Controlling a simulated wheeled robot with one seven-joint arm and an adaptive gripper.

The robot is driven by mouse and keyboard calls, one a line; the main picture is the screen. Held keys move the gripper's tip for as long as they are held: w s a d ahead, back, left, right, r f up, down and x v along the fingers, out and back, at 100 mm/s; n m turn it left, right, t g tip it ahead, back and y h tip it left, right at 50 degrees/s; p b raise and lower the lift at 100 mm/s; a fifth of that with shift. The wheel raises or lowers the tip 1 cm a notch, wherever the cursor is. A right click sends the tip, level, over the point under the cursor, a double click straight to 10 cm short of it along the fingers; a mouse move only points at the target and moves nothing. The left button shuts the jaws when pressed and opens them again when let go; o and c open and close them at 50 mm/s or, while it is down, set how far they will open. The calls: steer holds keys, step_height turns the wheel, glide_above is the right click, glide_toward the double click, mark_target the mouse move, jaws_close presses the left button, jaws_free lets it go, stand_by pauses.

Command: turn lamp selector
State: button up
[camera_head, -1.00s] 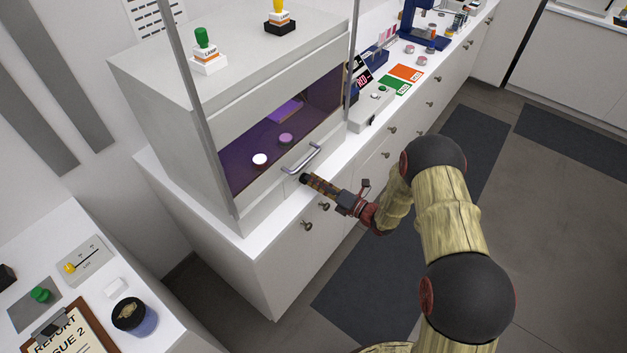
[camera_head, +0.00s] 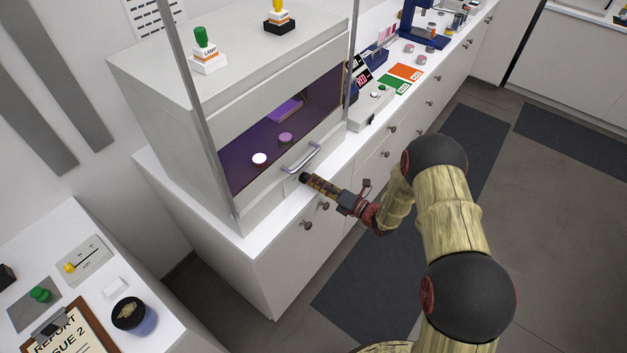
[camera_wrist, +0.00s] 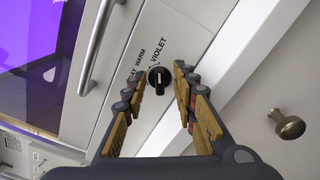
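The lamp selector is a black round knob (camera_wrist: 158,78) on the pale front panel of the light cabinet, with DAY, WARM and VIOLET lettering beside it in the wrist view. The knob has a raised bar with a light mark. My gripper (camera_wrist: 160,80) points at the panel with one finger on each side of the knob. Small gaps show between the fingertips and the knob, so it looks open. In the head view my gripper (camera_head: 306,180) is at the cabinet's lower front, below the handle; the knob cannot be made out clearly there.
The cabinet (camera_head: 150,90) glows violet inside, with a white-topped jar (camera_head: 260,159) and a purple one (camera_head: 285,138). A metal handle (camera_head: 300,158) is close to my gripper. A drawer knob (camera_wrist: 287,124) sticks out to the right in the wrist view.

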steer(key=v, duration=1.1)
steer(key=shift+s+d, duration=0.2)
